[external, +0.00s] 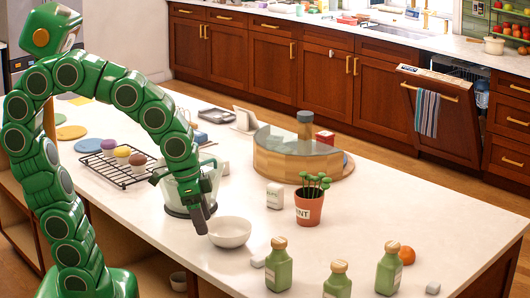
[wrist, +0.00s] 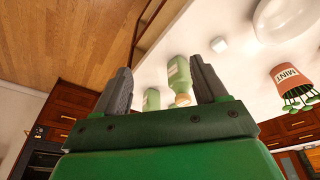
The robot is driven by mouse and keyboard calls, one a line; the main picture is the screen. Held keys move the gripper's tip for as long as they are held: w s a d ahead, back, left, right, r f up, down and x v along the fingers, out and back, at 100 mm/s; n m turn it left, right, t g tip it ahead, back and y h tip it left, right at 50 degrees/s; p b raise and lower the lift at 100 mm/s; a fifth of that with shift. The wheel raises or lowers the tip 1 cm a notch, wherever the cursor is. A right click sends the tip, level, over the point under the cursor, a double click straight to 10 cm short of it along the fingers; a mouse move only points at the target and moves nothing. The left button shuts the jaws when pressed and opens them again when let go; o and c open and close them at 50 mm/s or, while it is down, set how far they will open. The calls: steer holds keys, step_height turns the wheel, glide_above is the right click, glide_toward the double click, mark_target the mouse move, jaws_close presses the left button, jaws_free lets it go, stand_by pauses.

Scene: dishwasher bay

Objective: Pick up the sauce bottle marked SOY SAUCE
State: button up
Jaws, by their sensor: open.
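Three green bottles with beige caps stand upright near the front edge of the white counter: a left one (external: 279,268), a middle one (external: 337,286) and a right one (external: 389,272). I cannot read their labels, so I cannot tell which is SOY SAUCE. My gripper (external: 201,222) hangs beside the white bowl, left of the bottles and apart from them. In the wrist view its two fingers (wrist: 160,64) are spread and empty. Two bottles, a nearer-looking one (wrist: 178,72) and a smaller one (wrist: 151,99), show in the gap beyond them.
The white bowl (external: 229,233) is close to my gripper. A MINT pot (external: 308,209) with a plant stands behind the bottles, with a small white box (external: 274,195) beside it. An orange (external: 406,255) lies behind the right bottle.

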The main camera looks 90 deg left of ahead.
steer(key=w+d+r+n+t, duration=0.1)
steer(key=w+d+r+t, duration=0.3)
steer(key=w, duration=0.9)
steer(key=w+d+r+t+h, duration=0.1)
steer(key=w+d+r+t, duration=0.3)
steer(key=w, duration=0.9)
steer(key=w+d+r+n+t, duration=0.1)
steer(key=w+d+r+t, duration=0.35)
steer(key=w, duration=0.95)
steer(key=n+g+y, duration=0.5)
steer(key=n+y, duration=0.4)
steer(key=y, duration=0.7)
glide_above(396, 243)
steer(key=v, duration=0.7)
step_height(396, 243, down, 14)
steer(key=f, duration=0.2)
steer(key=a+f, duration=0.1)
steer(key=f, duration=0.4)
steer(key=shift+w+a, duration=0.25)
steer(key=shift+x, duration=3.3)
